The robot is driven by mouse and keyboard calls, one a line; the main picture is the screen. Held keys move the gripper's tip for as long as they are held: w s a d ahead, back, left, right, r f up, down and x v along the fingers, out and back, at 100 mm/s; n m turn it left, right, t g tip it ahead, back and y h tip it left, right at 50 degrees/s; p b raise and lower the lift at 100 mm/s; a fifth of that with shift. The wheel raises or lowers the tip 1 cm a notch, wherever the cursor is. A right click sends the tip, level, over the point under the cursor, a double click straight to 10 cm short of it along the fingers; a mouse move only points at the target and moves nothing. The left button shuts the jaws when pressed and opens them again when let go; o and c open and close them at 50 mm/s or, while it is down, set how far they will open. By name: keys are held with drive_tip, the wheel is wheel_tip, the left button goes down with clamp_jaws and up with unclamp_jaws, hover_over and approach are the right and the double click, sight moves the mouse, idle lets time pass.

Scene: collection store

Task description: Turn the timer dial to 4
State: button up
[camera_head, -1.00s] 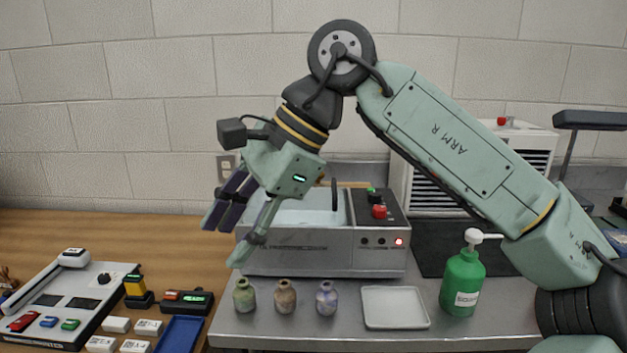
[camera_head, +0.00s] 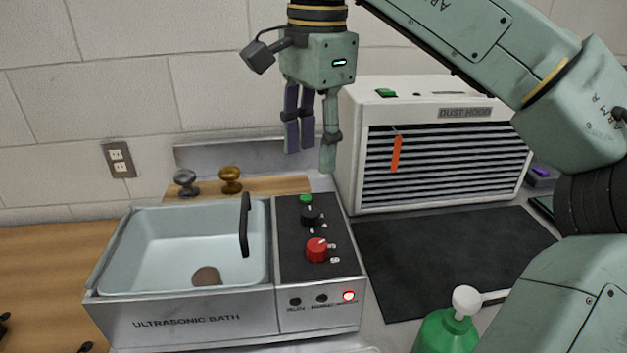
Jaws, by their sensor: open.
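The ultrasonic bath (camera_head: 190,320) stands on the bench, with a dark control panel (camera_head: 289,262) on its right side. On the panel are a red dial (camera_head: 317,250) nearer the front and a black dial (camera_head: 311,215) behind it, with small white marks around them. I cannot read the marks or tell which dial is the timer. A green button (camera_head: 306,198) is at the back of the panel. My gripper (camera_head: 310,158) is open and empty, pointing down above and behind the panel, apart from both dials.
A white dust hood (camera_head: 440,150) stands close to the right. A green bottle (camera_head: 447,332) is at front right. The black mat (camera_head: 440,255) is bare.

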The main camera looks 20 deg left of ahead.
sight(310, 212)
drive_tip(key=f, duration=1)
drive_tip(key=shift+w+a+f, duration=0.2)
drive_tip(key=shift+a+f, duration=0.05)
drive_tip(key=shift+f, duration=0.1)
drive_tip(key=shift+c, duration=0.4)
clamp_jaws()
